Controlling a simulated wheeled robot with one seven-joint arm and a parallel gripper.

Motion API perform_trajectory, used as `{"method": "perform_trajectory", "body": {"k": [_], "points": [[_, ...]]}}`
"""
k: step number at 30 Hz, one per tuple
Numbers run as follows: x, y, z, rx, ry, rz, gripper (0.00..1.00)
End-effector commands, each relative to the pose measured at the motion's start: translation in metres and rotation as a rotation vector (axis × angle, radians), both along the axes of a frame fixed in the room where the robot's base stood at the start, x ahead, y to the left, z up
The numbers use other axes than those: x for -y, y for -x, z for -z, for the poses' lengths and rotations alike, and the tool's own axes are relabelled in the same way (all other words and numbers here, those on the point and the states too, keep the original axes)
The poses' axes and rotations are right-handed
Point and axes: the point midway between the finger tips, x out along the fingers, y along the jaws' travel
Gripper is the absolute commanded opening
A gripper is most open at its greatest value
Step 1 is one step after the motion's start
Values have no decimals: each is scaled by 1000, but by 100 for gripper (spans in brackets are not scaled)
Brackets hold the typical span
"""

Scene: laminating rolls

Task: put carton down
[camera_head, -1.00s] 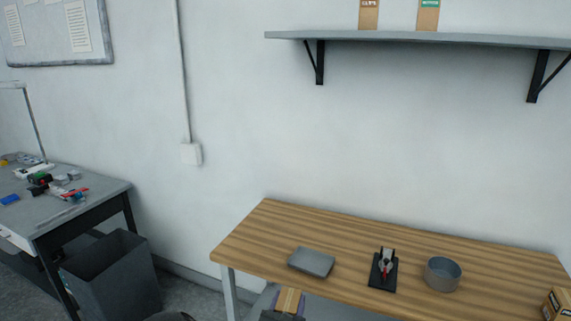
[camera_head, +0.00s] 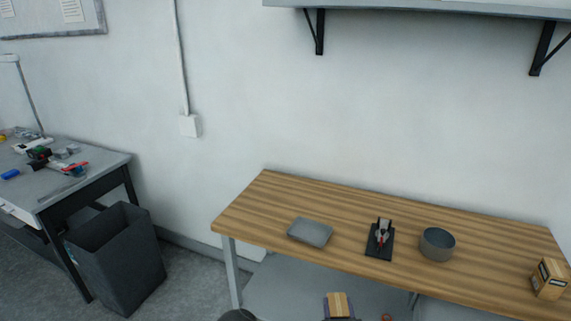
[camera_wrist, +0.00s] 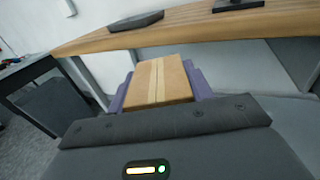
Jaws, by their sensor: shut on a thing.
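A brown carton (camera_wrist: 158,82) with a pale tape strip is held between the purple fingers of my gripper (camera_wrist: 160,85) in the wrist view. My gripper is shut on it. In the head view the carton (camera_head: 338,305) shows at the bottom edge, in front of and below the front edge of the wooden table (camera_head: 300,194). The carton is apart from the table top. The underside of the carton is hidden.
On the table are a grey tray (camera_head: 310,232), a black stand with a tool (camera_head: 380,239), a grey round bowl (camera_head: 437,244) and a small printed box (camera_head: 549,279). The table's left end is bare. A dark bin (camera_head: 116,257) stands left.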

Motion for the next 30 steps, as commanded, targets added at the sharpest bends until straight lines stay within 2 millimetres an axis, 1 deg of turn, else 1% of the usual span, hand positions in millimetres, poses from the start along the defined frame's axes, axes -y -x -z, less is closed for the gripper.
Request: {"method": "perform_trajectory", "body": {"k": [8,10,14,18,21,30], "points": [[0,0,0,2,0,-1,20],[-1,3,4,0,1,-2,20],[-2,16,23,-4,2,-5,20],[-2,36,47,-3,2,-4,20],[-1,43,54,0,2,-2,20],[-1,44,54,2,1,-1,20]]}}
